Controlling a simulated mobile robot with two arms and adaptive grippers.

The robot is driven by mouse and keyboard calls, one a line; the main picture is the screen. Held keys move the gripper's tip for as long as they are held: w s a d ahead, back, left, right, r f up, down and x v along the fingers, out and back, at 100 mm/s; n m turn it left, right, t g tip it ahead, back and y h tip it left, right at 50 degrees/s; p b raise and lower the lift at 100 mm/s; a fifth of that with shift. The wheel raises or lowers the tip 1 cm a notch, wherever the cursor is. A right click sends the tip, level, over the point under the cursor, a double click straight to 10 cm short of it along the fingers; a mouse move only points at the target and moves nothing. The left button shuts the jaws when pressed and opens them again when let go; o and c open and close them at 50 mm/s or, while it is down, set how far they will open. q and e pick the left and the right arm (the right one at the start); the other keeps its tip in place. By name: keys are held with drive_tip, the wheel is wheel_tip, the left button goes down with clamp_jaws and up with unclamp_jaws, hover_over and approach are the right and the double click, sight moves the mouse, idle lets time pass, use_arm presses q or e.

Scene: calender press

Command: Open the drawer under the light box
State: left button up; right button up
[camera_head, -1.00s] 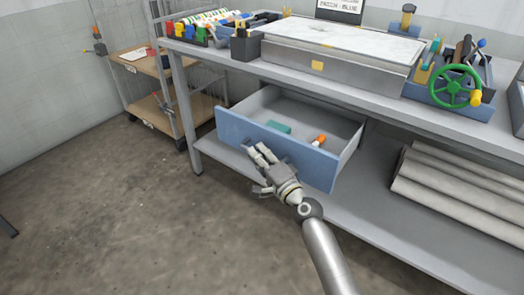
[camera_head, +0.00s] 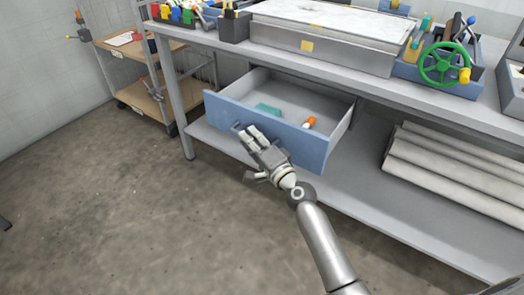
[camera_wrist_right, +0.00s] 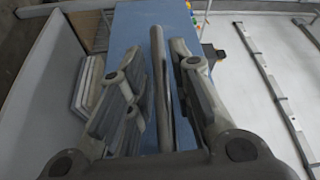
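The blue-fronted drawer (camera_head: 300,143) under the light box (camera_head: 330,50) is pulled well out, so its inside shows. My right gripper (camera_head: 250,134) is at the drawer front, by its grey handle (camera_head: 236,126). In the right wrist view, the handle bar (camera_wrist_right: 158,85) runs between the two fingers of my right gripper (camera_wrist_right: 155,55). The fingers stand apart, with a visible gap to the bar on the left side; contact on the right side is unclear. My left gripper is not in view.
A teal block (camera_head: 268,110) and an orange-and-white item (camera_head: 309,122) lie in the drawer. Rolls (camera_head: 450,170) lie on the lower shelf at right. A wooden-shelved cart (camera_head: 150,95) stands at left. Floor in front is clear.

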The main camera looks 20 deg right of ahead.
drive_tip(key=v, duration=1.1)
drive_tip(key=shift+s, duration=0.2)
drive_tip(key=shift+f, duration=0.1)
